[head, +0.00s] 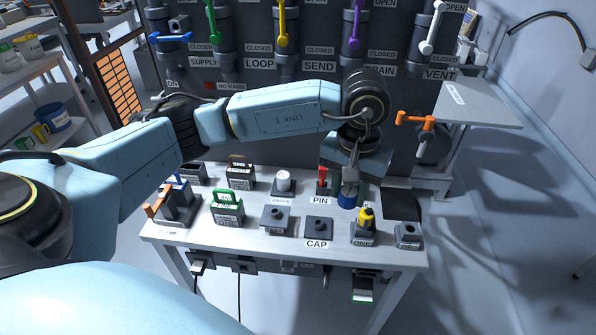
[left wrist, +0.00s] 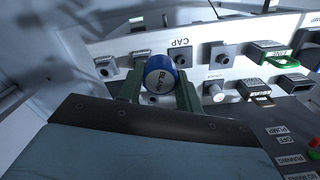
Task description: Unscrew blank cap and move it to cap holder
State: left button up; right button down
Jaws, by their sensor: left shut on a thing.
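The blue blank cap (head: 347,200) is between the fingers of my left gripper (head: 348,190), at the back right of the table in the head view. In the left wrist view the cap's round face, marked BLANK (left wrist: 160,77), points at the camera, and the green fingers of my left gripper (left wrist: 160,92) close on both its sides. The cap holder (head: 318,227), a dark square base with a short bare post, stands at the front of the table behind a CAP label; it also shows in the left wrist view (left wrist: 180,58). My right gripper is in neither view.
A red PIN piece (head: 322,178), a white cylinder (head: 283,182) and a yellow-topped piece (head: 366,217) stand near the cap holder. A green-handled block (head: 228,207) is left. An orange-handled valve (head: 415,121) and a grey shelf (head: 475,103) are at the right.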

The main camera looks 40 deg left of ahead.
pick_arm(q)
jog(key=shift+w+f+n, duration=0.15)
jog(key=shift+w+n, duration=0.15)
jog(key=shift+n, duration=0.8)
jog(key=n, duration=0.3)
jog(key=w+n, duration=0.1)
jog(key=n, duration=0.1)
jog(key=shift+w+a+f, duration=0.1)
jog(key=shift+a+f, duration=0.15)
jog(key=shift+f, duration=0.05)
jog(key=w+a+f+m+p, duration=0.1)
jog(key=a+f+m, duration=0.3)
jog(key=m, duration=0.9)
jog(key=w+a+f+m+p, duration=0.2)
jog(key=a+f+m, duration=0.2)
jog(key=m, duration=0.9)
notch_tip(320, 180, down, 3)
jog(key=shift+a+m+p, duration=0.25)
jog(key=shift+m+p, duration=0.15)
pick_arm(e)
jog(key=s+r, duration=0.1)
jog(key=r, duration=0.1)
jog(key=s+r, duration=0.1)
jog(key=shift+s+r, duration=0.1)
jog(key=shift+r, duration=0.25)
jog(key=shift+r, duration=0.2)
